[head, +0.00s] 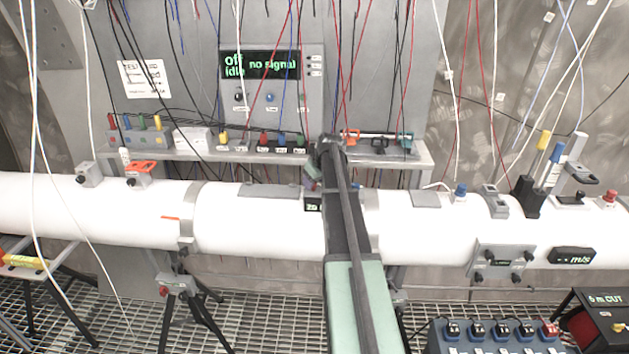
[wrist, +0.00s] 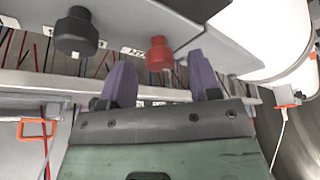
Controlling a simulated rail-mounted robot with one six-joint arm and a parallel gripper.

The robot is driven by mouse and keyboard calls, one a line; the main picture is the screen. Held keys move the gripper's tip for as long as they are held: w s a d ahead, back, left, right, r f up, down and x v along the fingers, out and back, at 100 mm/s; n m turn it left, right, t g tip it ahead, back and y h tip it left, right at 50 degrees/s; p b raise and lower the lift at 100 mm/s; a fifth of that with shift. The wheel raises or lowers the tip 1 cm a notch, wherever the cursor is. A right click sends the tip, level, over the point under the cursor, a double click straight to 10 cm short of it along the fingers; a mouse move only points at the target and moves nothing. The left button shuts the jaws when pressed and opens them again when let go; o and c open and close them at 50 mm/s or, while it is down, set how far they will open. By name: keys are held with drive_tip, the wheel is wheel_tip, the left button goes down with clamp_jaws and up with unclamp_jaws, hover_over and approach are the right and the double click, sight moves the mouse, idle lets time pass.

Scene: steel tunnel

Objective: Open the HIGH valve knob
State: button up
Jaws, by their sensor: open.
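Several small coloured knobs stand in a row on the grey shelf behind the white pipe, among them a red knob (head: 263,138) and a blue knob (head: 281,139). Their small labels are too small to read, so I cannot tell which is HIGH. In the wrist view, a red knob (wrist: 159,54) appears between and just beyond the purple fingertips of my gripper (wrist: 161,78). The fingers are spread and hold nothing. A black knob (wrist: 76,33) is to the left, outside the fingers. In the head view, my arm crosses the pipe and hides most of the gripper.
The white pipe (head: 270,222) runs across in front of the shelf (head: 200,155). Thin cables hang over the workspace. A panel (head: 262,64) reading "off idle no signal" stands behind. An orange-handled valve (head: 141,168) sits on the pipe at left.

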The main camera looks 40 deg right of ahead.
drive_tip(key=p+v, duration=0.8)
drive_tip(key=v, duration=0.2)
drive_tip(key=shift+s, duration=0.1)
